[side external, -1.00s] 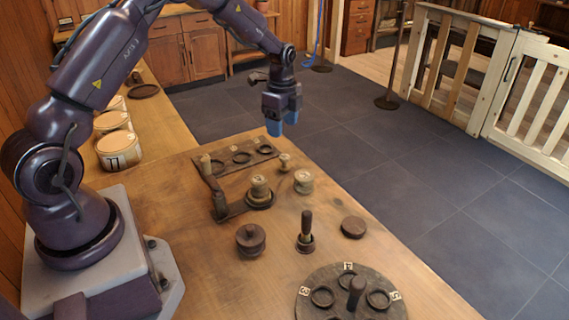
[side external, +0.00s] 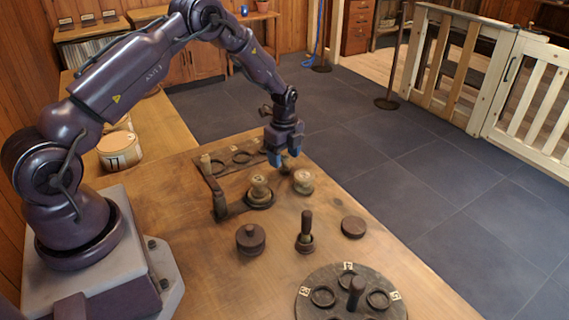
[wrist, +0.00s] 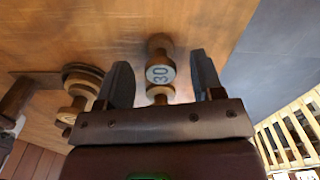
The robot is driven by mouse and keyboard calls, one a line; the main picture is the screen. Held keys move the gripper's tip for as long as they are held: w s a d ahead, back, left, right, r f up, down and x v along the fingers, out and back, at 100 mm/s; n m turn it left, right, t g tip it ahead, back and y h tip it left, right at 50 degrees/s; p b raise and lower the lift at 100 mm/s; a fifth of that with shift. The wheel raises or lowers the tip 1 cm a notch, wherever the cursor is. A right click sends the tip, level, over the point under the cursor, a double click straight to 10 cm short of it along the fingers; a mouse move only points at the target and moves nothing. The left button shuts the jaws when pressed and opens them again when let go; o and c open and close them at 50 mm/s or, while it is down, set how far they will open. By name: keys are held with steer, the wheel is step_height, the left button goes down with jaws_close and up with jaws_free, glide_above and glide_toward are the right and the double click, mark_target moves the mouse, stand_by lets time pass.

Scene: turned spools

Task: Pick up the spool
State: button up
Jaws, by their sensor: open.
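My gripper (side external: 285,161) is open and low over the far right part of the table, fingers pointing down. In the wrist view, a spool marked 30 (wrist: 160,74) stands in line with the gap between my fingers, beyond the tips. It seems to be the pale spool (side external: 303,182) just in front of my gripper in the side view. A smaller pale spool (wrist: 161,93) shows between the fingers in the wrist view; my gripper hides it in the side view. I see no clear contact with either. Another pale spool (side external: 260,186) stands on a dark ring to the left.
A dark board with rings (side external: 243,157) lies behind left. A lidded dark pot (side external: 250,238), a handled tool (side external: 306,228), a dark disc (side external: 353,227) and a round ringed plate (side external: 335,313) stand nearer. The table's right edge is close to my gripper.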

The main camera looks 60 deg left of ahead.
steer(key=shift+f, duration=1.3)
steer(key=c, duration=1)
steer(key=shift+r, duration=0.1)
